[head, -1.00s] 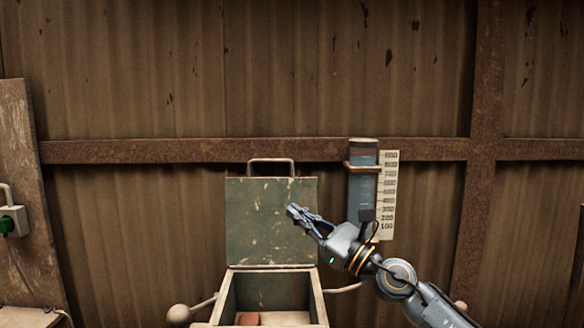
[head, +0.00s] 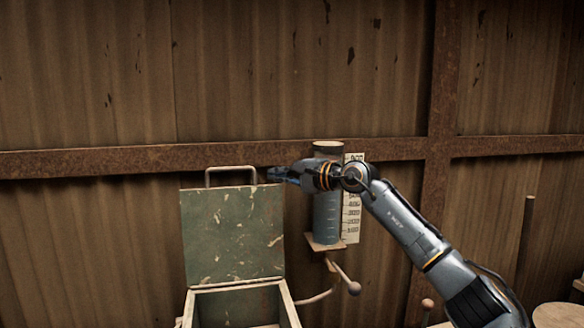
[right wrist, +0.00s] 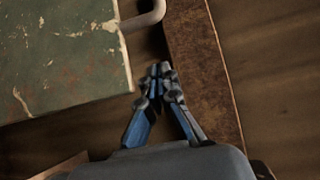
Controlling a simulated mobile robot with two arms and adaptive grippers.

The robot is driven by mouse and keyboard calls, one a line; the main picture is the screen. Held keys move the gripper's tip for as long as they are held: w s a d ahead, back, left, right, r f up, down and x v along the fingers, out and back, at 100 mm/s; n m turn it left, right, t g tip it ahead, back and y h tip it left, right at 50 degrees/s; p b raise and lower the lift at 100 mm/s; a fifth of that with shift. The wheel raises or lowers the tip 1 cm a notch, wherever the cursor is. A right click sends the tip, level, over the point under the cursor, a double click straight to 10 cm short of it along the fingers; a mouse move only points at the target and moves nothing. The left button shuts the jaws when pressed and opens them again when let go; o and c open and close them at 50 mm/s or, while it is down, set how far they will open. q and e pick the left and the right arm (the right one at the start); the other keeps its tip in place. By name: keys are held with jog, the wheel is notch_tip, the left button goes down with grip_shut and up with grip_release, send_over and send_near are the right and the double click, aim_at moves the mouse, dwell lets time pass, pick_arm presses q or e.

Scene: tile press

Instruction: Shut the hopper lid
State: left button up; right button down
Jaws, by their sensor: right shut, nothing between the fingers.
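The hopper lid (head: 233,236) is a scuffed green panel standing open and upright at the back of the hopper box (head: 289,306). A bare metal handle (head: 231,168) loops up from its top edge. My right gripper (head: 272,173) is shut and empty, close to the lid's upper right corner in the head view. In the right wrist view the shut fingertips (right wrist: 160,70) show beside the lid (right wrist: 60,55), and one end of the handle (right wrist: 146,18) is just above them. I cannot tell whether they touch the lid. My left gripper is not in view.
A cylinder of bluish liquid (head: 326,215) with a number scale (head: 352,205) stands on a small shelf right of the lid, partly behind my right arm. A lever with a round knob (head: 354,288) is below it. A rusty beam (head: 100,161) crosses the wall behind.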

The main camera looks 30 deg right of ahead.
jog(key=a, duration=0.1)
jog(key=a+p, duration=0.2)
jog(key=shift+s+a+r, duration=0.2)
jog(key=shift+s+a, duration=0.15)
jog(key=shift+a, duration=0.05)
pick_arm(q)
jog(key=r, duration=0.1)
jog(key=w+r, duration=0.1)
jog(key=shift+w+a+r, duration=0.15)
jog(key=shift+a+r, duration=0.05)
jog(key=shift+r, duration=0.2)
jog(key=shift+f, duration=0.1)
pick_arm(e)
jog(key=shift+f, duration=0.1)
